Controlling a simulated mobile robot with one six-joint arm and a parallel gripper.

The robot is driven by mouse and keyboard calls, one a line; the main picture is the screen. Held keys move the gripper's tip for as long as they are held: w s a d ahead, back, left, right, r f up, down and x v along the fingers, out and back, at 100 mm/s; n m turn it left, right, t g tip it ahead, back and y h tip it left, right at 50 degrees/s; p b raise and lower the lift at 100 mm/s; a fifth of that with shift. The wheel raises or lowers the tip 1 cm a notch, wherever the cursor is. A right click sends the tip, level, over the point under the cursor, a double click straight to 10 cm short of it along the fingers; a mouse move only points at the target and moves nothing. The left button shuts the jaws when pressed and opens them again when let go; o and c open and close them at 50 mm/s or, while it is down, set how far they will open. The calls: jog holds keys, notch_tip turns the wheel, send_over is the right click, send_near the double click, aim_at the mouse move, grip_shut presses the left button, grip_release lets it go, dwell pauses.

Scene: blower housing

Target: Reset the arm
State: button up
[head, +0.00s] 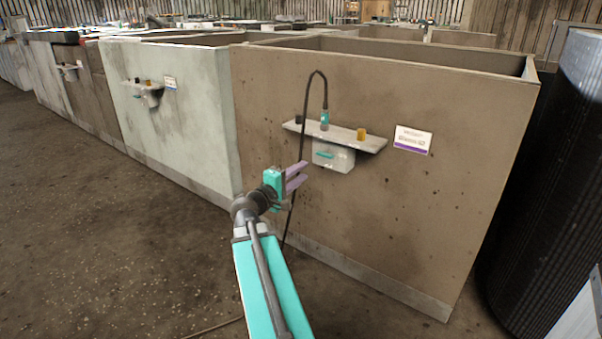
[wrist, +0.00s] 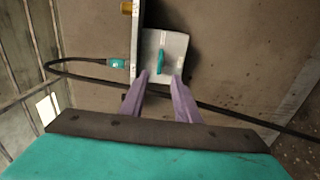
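My gripper (head: 298,176) is at the end of my teal arm, in front of the brown housing wall (head: 400,210). Its two purple fingers are spread apart with nothing between them. In the wrist view my gripper (wrist: 160,78) points toward a white box (wrist: 176,48) with a teal handle. In the head view this white box (head: 334,157) hangs under a narrow shelf (head: 360,140), up and right of the fingertips. A black cable with a teal connector (head: 324,119) stands on the shelf; the cable loops over and hangs down behind my gripper.
A yellow knob (head: 361,134) and a dark knob sit on the shelf. A label (head: 413,139) is on the wall. A pale housing (head: 170,110) with a similar shelf stands to the left. A dark ribbed cylinder (head: 555,190) stands at right. The floor (head: 90,240) at left is clear.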

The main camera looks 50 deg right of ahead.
dwell(0.3)
jog(key=w+a+f+n+t+y+p, duration=0.1)
jog(key=w+a+f+n+t+p, duration=0.15)
jog(key=w+a+p, duration=0.65)
jog(key=a+f+n+y+p, duration=0.2)
jog(key=a+f+y+p, duration=0.3)
jog(key=a+f+p, duration=0.75)
jog(key=s+a+f+m+g+y+p, duration=0.1)
jog(key=s+a+f+g+y+p, duration=0.1)
jog(key=s+a, duration=0.7)
jog(key=s+a+f+m+g+y+p, duration=0.2)
jog(key=s+a+f+y, duration=0.4)
jog(key=a, duration=0.8)
jog(key=s+a+f+m+g+y+p, duration=0.1)
jog(key=s+a+f+g+y+p, duration=0.3)
jog(key=s+a, duration=0.8)
jog(key=shift+s+f+p, duration=0.45)
jog(key=shift+f+p, duration=0.05)
jog(key=shift+p, duration=0.6)
